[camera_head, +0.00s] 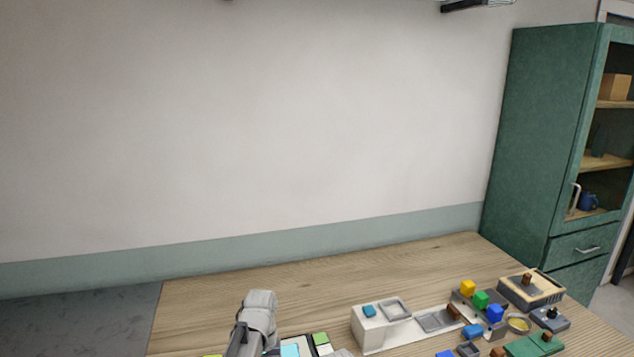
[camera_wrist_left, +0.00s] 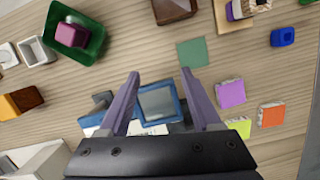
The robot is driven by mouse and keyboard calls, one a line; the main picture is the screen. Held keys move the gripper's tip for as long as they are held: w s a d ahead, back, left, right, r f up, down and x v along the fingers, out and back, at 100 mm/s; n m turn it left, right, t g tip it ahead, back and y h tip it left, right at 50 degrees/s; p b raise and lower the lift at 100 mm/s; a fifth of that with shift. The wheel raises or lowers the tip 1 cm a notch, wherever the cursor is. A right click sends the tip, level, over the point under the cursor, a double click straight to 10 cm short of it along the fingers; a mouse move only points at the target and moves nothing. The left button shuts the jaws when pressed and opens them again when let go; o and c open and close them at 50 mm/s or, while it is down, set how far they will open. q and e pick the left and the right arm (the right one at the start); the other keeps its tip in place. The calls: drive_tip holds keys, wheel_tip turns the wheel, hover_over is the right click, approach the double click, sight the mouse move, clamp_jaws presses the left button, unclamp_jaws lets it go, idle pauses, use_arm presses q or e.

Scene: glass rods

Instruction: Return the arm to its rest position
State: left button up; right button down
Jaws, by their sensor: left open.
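My left arm (camera_head: 258,308) shows as a grey link at the bottom of the head view, over the wooden table. Its fingertips cannot be made out there. In the left wrist view my left gripper (camera_wrist_left: 161,74) is open, with two purple-grey fingers spread apart and nothing held between them. Beyond and between the fingers is a blue-framed grey square piece (camera_wrist_left: 158,102) on the table. I cannot tell how high the fingers are above it. My right gripper is not in view.
The table (camera_head: 240,282) is bare at its back. A white block-like stand (camera_head: 370,330) and several coloured blocks fill its right side. The wrist view shows a green tray (camera_wrist_left: 92,50), a purple block (camera_wrist_left: 231,93) and an orange block (camera_wrist_left: 271,114). A green cabinet (camera_head: 540,130) stands at right.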

use_arm(q)
drive_tip(key=s+d+m+t+y, duration=0.1)
drive_tip(key=s+d+m, duration=0.3)
drive_tip(key=s, duration=0.8)
drive_tip(key=shift+d+f+m+t, duration=0.25)
drive_tip(key=shift+d+m+t, duration=0.15)
drive_tip(key=shift+d+t, duration=0.65)
